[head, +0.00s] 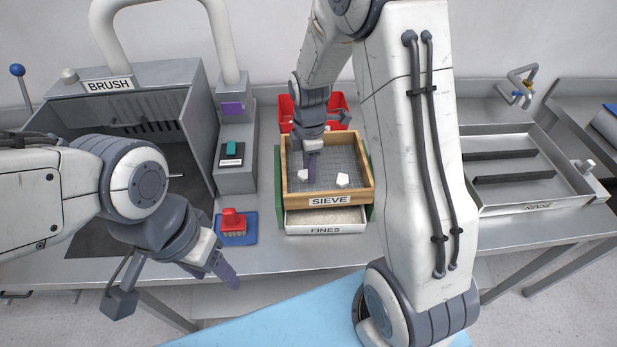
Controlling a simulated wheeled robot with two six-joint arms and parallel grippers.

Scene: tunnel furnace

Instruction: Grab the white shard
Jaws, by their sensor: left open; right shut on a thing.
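A wooden-framed sieve (367,186) with a grey mesh stands on the bench, labelled SIEVE. One white shard (302,174) is at the left of the mesh, between the fingertips of my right gripper (309,172). The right gripper points down into the sieve and is shut on this shard. I cannot tell whether the shard still touches the mesh. Another white shard (343,179) lies on the mesh just to the right. My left gripper (225,270) is open and empty in front of the bench edge, at the lower left.
A drawer labelled FINES (325,229) sits under the sieve. A red brush (233,223) on a blue mat is to the left, near the BRUSH hood (107,86). Red bins (285,112) stand behind the sieve. A RINSE basin (537,205) is at right.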

